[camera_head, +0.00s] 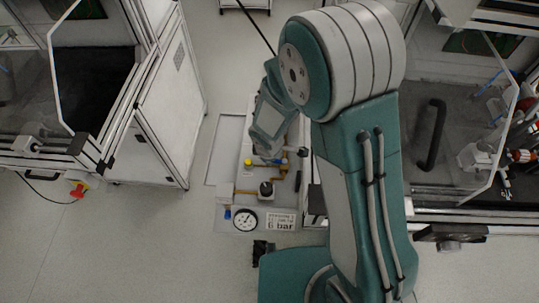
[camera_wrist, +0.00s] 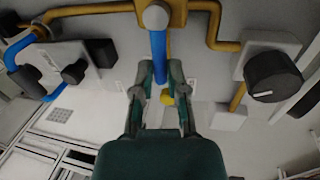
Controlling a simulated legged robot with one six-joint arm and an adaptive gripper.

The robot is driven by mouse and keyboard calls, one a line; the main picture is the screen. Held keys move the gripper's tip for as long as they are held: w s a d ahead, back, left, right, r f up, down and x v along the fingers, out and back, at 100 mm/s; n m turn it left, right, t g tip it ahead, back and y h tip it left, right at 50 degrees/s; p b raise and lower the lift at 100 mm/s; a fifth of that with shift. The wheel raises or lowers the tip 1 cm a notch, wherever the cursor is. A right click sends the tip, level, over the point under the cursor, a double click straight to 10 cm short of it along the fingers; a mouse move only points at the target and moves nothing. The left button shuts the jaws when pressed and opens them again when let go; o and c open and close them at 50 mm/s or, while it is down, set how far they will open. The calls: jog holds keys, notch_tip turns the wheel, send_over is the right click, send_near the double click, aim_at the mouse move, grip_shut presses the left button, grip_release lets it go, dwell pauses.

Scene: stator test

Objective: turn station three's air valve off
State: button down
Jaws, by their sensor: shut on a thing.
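The air valve's blue lever (camera_wrist: 158,50) shows in the wrist view. It runs from a round grey pivot (camera_wrist: 156,15) on the yellow-brown piping down between my fingers. My gripper (camera_wrist: 160,76) is shut on the lever near its free end. The lever lies roughly crosswise to the pipe run at its pivot. In the head view my gripper (camera_head: 268,157) is low over the pale valve panel (camera_head: 227,165), and my arm hides part of that panel. I cannot read a station number.
A black knob (camera_wrist: 272,76) on a white block is right of the lever in the wrist view. A blue hose (camera_wrist: 20,52) curves at the left. In the head view a gauge (camera_head: 245,220) and a "6 bar" sign (camera_head: 281,221) are below. White-framed cabinets (camera_head: 160,110) stand either side.

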jog(key=shift+s+f+n, duration=0.1)
jog(key=shift+s+n, duration=0.05)
jog(key=shift+n, duration=0.15)
jog(key=c, duration=0.7)
grip_release()
jog(key=shift+r, duration=0.25)
jog(key=r, duration=0.3)
jog(key=s+r, duration=0.1)
jog(key=r, duration=0.3)
jog(key=s+r, duration=0.1)
jog(key=r, duration=0.3)
jog(key=shift+s+a+r, duration=0.1)
